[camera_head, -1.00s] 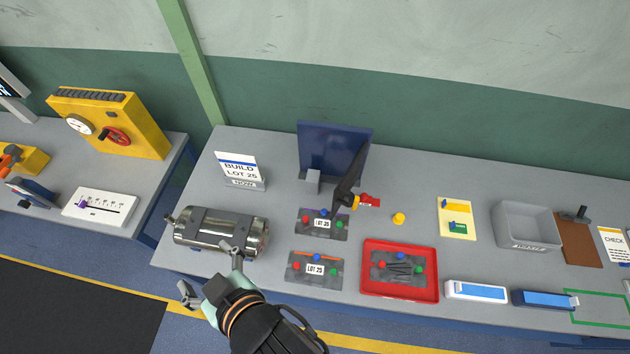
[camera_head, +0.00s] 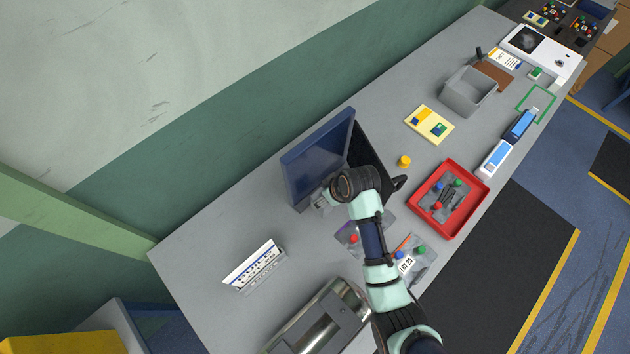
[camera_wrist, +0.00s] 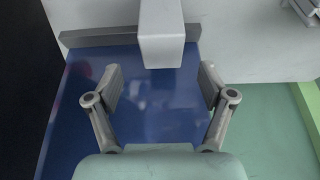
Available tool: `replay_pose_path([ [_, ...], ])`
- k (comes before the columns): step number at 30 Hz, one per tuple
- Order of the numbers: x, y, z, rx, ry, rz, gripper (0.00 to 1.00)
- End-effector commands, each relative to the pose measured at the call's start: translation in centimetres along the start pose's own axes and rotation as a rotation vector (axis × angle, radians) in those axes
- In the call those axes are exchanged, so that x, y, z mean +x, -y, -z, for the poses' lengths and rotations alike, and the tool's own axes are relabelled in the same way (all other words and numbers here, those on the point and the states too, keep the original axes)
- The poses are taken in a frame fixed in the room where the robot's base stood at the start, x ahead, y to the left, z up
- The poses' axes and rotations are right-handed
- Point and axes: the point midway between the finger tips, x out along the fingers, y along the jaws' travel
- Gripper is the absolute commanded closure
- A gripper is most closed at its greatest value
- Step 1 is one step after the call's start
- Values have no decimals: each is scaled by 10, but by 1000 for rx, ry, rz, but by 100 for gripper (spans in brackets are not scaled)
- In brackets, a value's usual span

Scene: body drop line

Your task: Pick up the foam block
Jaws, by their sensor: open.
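A pale grey block (camera_wrist: 161,35), which I take to be the foam block, shows at the top middle of the wrist view, in front of a blue panel (camera_wrist: 150,110). In the head view the block is mostly hidden by my gripper (camera_head: 320,199), at the foot of the upright blue panel (camera_head: 318,158). My gripper also shows in the wrist view (camera_wrist: 161,82). Its two fingers are spread apart and empty. The block lies just beyond the fingertips, roughly centred between them. I cannot tell whether any finger touches it.
A black panel (camera_head: 370,160) stands close beside the blue panel. A white sign (camera_head: 252,266) and a metal cylinder (camera_head: 318,325) are nearer. A red tray (camera_head: 467,223), a yellow knob (camera_head: 404,161) and a grey bin (camera_head: 461,100) lie to the right.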

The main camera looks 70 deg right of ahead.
Motion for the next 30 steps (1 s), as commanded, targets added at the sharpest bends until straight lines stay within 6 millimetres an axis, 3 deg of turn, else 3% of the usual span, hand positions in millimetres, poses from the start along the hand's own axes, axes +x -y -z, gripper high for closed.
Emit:
replay_pose_path([
  [5, 22, 1, 0, -1, 2, 2, 19],
  [10, 31, 1, -1, -1, 2, 2, 19],
  [18, 73, 1, -3, -1, 0, 1, 19],
  [25, 75, 1, -3, -1, -1, 0, 19],
  [30, 75, 1, -3, -1, -1, 0, 45],
])
